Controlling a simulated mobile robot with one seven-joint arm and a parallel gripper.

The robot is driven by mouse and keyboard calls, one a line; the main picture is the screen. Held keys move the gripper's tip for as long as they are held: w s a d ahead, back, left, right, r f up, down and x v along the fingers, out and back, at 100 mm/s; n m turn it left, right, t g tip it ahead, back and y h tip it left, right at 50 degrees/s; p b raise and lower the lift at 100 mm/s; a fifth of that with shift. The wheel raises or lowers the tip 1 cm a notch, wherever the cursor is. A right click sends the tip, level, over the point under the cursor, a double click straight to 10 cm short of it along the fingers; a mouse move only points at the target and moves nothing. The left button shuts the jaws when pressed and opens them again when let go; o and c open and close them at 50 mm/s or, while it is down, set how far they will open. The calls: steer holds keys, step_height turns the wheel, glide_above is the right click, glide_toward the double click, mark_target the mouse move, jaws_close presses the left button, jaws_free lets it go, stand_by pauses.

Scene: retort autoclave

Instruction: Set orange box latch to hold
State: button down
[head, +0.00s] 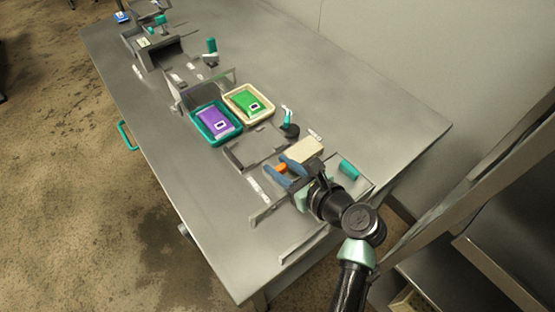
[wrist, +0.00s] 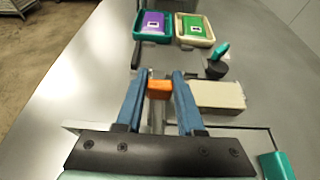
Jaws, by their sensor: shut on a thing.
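A small orange piece (head: 281,168), which looks like the latch's grip, sits between the blue fingers of my gripper (head: 279,168).
A teal tray (head: 214,139) with a purple pack and a cream tray (head: 268,115) with a green pack stand farther along the steel table (head: 340,95). A teal-topped lever (head: 289,124) stands nearby. A teal handle (head: 348,170) is right of my gripper. The table's right side is clear.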

steer(key=shift+s+d+f, duration=0.1)
steer(key=shift+f, duration=0.05)
steer(key=c, duration=0.5)
jaws_free()
steer(key=shift+s, duration=0.1)
steer(key=p+v, duration=0.1)
steer(key=v, duration=1.2)
